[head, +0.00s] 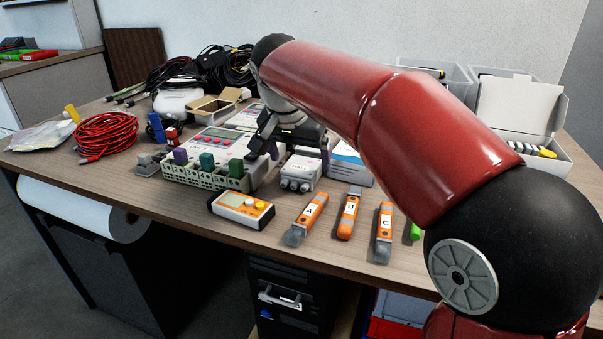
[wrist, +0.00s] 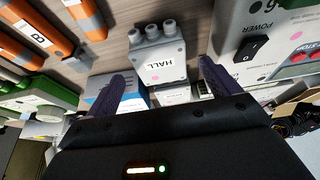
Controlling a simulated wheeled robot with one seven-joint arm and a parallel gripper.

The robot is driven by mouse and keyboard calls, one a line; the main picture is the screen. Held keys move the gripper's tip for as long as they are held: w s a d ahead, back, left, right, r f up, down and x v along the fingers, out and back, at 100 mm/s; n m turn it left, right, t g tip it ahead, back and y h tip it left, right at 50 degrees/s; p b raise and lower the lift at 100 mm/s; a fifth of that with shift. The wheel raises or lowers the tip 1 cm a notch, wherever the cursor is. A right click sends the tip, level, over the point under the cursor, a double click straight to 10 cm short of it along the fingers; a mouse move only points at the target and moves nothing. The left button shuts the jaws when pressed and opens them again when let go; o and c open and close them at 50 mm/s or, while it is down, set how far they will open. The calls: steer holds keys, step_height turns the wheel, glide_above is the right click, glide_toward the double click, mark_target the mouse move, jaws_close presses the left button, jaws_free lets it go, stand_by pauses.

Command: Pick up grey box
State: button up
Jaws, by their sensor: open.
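The grey box (head: 298,173) is a small light-grey housing with round cable glands on its near side. It sits on the table right of the device with coloured plugs. In the wrist view the box (wrist: 157,58) shows a "HALL" label and a pink dot. My gripper (head: 293,150) is open just above and behind the box in the head view. In the wrist view its two dark fingers (wrist: 166,75) point toward the box, one to each side in the picture, with nothing held. Whether either finger touches the box cannot be told.
A device with coloured plugs (head: 208,178) stands close at left. A blue-white box (head: 350,168) stands close at right. An orange-white meter (head: 241,210) and orange-handled tools, including one marked A (head: 309,212), lie in front. A red cable coil (head: 107,134) lies farther left.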

mark_target(301, 165)
steer(key=x, duration=0.4)
steer(key=c, duration=1)
steer(key=shift+r, duration=0.1)
